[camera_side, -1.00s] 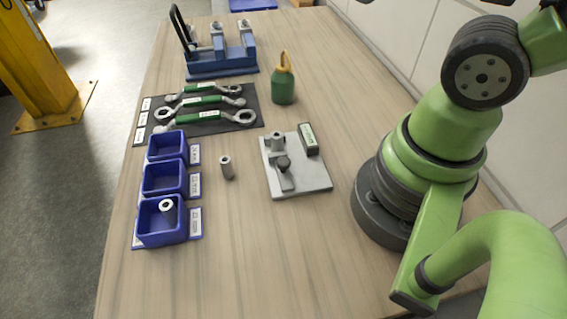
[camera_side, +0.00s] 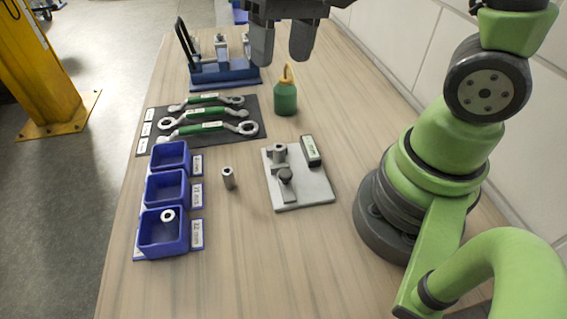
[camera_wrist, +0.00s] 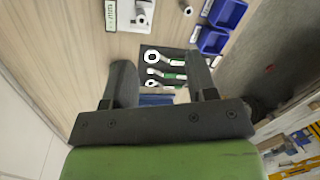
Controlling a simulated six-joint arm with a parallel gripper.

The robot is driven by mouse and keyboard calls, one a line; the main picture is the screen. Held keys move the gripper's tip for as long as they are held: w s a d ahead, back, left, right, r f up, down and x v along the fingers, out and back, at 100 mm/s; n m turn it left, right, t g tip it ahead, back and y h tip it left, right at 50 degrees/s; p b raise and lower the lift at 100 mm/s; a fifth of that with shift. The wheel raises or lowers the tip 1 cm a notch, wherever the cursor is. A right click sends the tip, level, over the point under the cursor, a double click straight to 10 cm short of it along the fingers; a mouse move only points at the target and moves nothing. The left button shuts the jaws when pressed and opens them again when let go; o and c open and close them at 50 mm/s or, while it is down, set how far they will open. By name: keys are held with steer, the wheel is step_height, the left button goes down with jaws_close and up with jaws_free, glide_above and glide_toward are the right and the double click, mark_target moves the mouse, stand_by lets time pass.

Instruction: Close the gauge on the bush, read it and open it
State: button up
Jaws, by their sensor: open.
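The gauge is a light grey plate (camera_side: 307,190) on the table with a dark display block (camera_side: 310,151) at its right edge. A metal bush (camera_side: 279,154) stands upright on the plate. Just in front of it is a slide with a dark knob (camera_side: 285,174); I cannot tell whether they touch. The display's reading is too small to make out. My gripper (camera_side: 282,48) is open and empty, high above the back of the table. In the wrist view my gripper (camera_wrist: 162,82) has its fingers apart, with the gauge plate (camera_wrist: 129,17) at the top edge.
A second bush (camera_side: 228,178) stands on bare table left of the gauge. Three blue bins (camera_side: 163,240) line the left edge; the front one holds a bush (camera_side: 168,215). Wrenches lie on a dark mat (camera_side: 246,104). A green oil bottle (camera_side: 285,97) and a blue rack (camera_side: 226,73) stand behind.

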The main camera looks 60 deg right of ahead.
mark_target(285, 172)
steer(key=f+g, duration=0.1)
steer(key=f, duration=0.5)
steer(key=s+a+f+g, duration=0.1)
steer(key=f+g, duration=0.1)
steer(key=f, duration=0.5)
steer(key=a+f+g, duration=0.1)
steer(key=f, duration=0.6)
steer(key=shift+s, duration=0.3)
steer(key=shift+g, duration=0.3)
